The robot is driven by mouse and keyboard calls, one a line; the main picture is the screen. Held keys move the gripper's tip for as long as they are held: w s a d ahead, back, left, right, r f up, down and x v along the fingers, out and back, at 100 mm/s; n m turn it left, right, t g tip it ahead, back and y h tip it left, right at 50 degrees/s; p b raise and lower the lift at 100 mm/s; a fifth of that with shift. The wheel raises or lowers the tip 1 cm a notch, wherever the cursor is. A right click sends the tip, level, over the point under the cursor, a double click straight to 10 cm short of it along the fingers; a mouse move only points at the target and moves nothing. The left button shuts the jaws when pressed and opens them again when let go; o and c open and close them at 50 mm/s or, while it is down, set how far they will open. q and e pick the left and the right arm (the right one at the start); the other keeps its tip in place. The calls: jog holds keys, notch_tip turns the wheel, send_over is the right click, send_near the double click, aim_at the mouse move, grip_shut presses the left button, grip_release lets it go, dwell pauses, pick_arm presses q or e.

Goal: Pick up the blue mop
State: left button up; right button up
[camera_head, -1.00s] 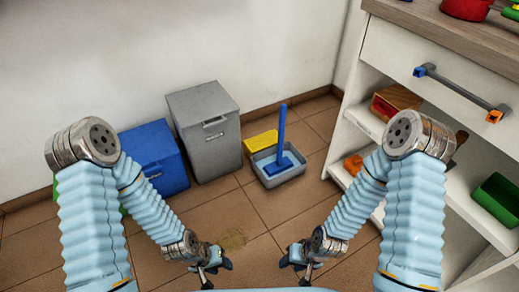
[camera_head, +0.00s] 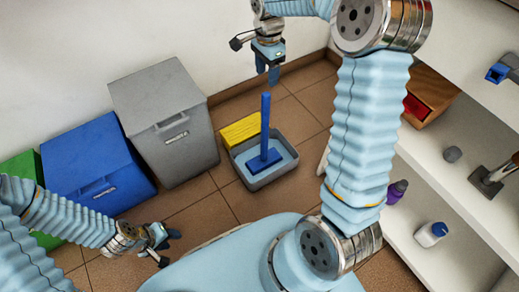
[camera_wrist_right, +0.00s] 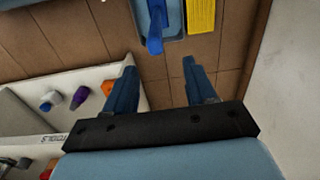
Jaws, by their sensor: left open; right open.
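The blue mop (camera_head: 265,130) stands upright in a grey bucket (camera_head: 284,175) with a yellow part (camera_head: 240,130) at its back left. In the right wrist view the mop's handle (camera_wrist_right: 155,35) shows at the top, ahead of the fingers and nearer the left one. My right gripper (camera_head: 268,72) is open and empty, above and behind the mop, pointing down; its open fingers also show in the right wrist view (camera_wrist_right: 157,75). My left gripper (camera_head: 160,245) is open and empty, low at the left, well away from the mop.
A grey bin (camera_head: 165,120), a blue bin (camera_head: 95,165) and a green bin (camera_head: 25,170) line the wall at left. A white shelf unit (camera_head: 430,190) with bottles and other items stands at right. Tiled floor is clear around the bucket.

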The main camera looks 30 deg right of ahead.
aim_at(267, 91)
notch_tip(267, 91, down, 8)
jog(key=shift+s+d+r+b, duration=0.1)
jog(key=shift+r+b, duration=0.15)
jog(key=shift+b, duration=0.3)
jog(key=f, duration=0.3)
jog(key=f+b, duration=0.1)
jog(key=f, duration=0.1)
jog(key=shift+s+a+f, duration=0.25)
jog(key=shift+a+f, duration=0.05)
jog(key=shift+a, duration=0.1)
grip_shut()
jog(key=shift+r, duration=0.2)
